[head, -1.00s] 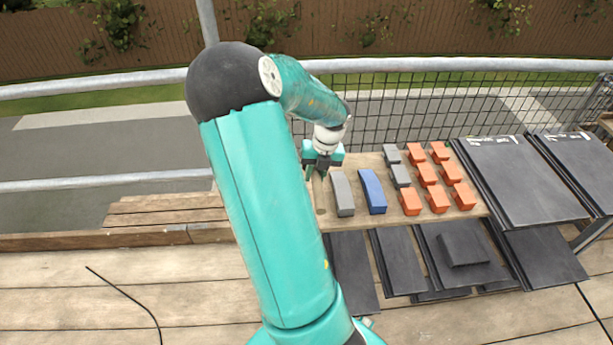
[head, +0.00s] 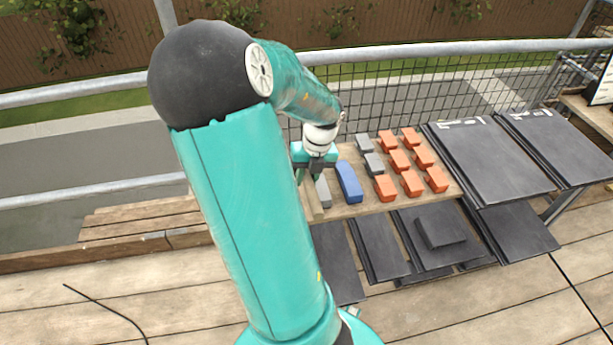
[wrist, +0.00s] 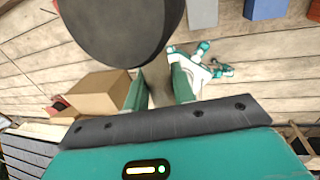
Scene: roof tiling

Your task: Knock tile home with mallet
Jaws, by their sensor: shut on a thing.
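My gripper (head: 318,160) is over the left end of the wooden bench, partly behind my arm in the head view. In the wrist view my gripper (wrist: 160,85) is shut on the mallet's handle, which shows between the teal fingers. The mallet's dark round head (wrist: 120,25) fills the top of that view. In the head view a pale wooden piece (head: 313,202), apparently the handle, shows below the gripper. Large dark tiles (head: 485,160) lie at the bench's right, with more tiles (head: 377,248) below. I cannot tell which tile the task means.
A blue block (head: 348,182), a grey block (head: 323,191) and several orange blocks (head: 412,183) stand on the bench (head: 355,208). Mesh and a metal rail (head: 470,47) run behind. A tan box (wrist: 95,95) shows in the wrist view. Deck boards in front are mostly clear.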

